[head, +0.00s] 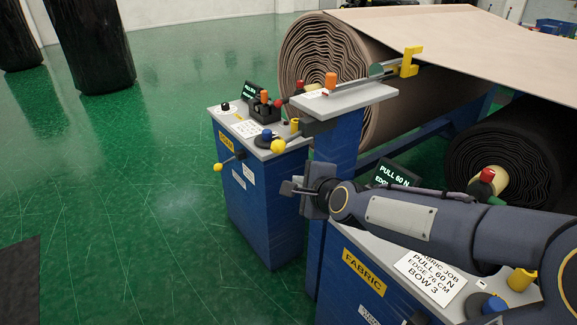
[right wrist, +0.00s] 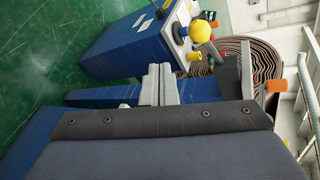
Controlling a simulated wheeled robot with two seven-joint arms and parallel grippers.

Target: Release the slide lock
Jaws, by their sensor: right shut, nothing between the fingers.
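My right gripper (head: 290,188) is shut and empty, in front of the blue post below the grey shelf (head: 345,100). In the right wrist view its two grey fingers (right wrist: 157,84) are together, with the blue post behind them. An orange knob (head: 331,80) stands on the shelf, with a slide rail and a yellow hooked piece (head: 410,62) at its far end. A yellow ball knob (head: 278,146) sticks out below the shelf's left end; a yellow ball also shows in the right wrist view (right wrist: 200,32). I cannot tell which part is the slide lock. My left gripper is out of view.
A blue control cabinet (head: 262,205) with knobs and a lever stands left of the post. A second fabric console (head: 365,272) lies under my right arm. Fabric rolls (head: 320,50) stand behind.

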